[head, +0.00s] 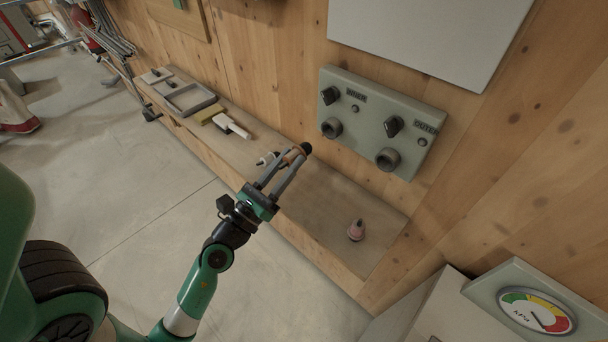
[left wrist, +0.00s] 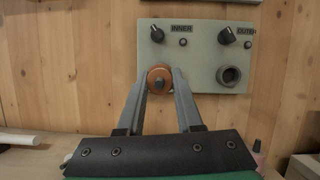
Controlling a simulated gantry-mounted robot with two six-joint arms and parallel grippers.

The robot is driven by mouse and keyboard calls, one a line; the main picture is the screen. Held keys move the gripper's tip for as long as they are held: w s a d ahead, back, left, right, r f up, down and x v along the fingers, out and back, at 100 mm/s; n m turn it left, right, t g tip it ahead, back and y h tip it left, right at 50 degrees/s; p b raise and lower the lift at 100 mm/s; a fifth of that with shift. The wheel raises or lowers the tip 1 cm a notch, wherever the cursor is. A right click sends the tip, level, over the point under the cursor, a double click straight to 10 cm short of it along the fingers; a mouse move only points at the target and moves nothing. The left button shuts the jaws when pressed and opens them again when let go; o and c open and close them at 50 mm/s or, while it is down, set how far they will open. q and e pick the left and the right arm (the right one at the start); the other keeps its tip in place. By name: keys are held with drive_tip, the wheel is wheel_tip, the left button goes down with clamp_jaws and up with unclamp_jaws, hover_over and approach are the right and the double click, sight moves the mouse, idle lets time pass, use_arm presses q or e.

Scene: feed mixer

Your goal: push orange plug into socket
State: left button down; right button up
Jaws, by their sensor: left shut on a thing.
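My left gripper (head: 290,160) is shut on the orange plug (head: 292,154), whose dark end points toward the wall panel. In the left wrist view the plug (left wrist: 159,78) sits between the fingertips (left wrist: 160,86), seen from behind. A grey-green panel (head: 365,115) on the wood wall bears two dark round sockets. The left socket (head: 331,128) is under the INNER label, the right socket (head: 387,159) under the OUTER side. In the head view the plug is apart from the INNER socket. In the left wrist view the plug covers that socket; the OUTER socket (left wrist: 229,75) shows empty.
A wooden ledge (head: 325,205) runs below the panel. A pink bottle (head: 356,231) stands on its right part; a grey tray (head: 189,98) and a white-handled brush (head: 233,126) lie to the left. A kPa gauge (head: 530,305) is at the lower right.

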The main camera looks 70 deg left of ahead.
sight(306, 149)
use_arm(q)
drive_tip(key=shift+s+a+r, duration=0.1)
drive_tip(key=shift+w+a+p, duration=0.1)
drive_tip(key=shift+w+p, duration=0.3)
drive_tip(key=shift+p, duration=0.05)
drive_tip(key=shift+w+a+p, duration=0.15)
drive_tip(key=shift+w+a, duration=0.2)
drive_tip(key=shift+w, duration=0.4)
drive_tip(key=shift+w+a+p, duration=0.1)
drive_tip(key=shift+w+a, duration=0.25)
drive_tip(key=shift+w, duration=0.35)
drive_tip(key=shift+w+a+p, duration=0.15)
drive_tip(key=shift+w+a, duration=0.2)
drive_tip(key=shift+w, duration=0.4)
drive_tip(key=shift+w+a, duration=0.4)
drive_tip(key=shift+w, duration=0.45)
drive_tip(key=shift+w+a, duration=0.4)
drive_tip(key=shift+w, duration=0.4)
idle(1.7)
drive_tip(key=shift+c, duration=2.4)
unclamp_jaws()
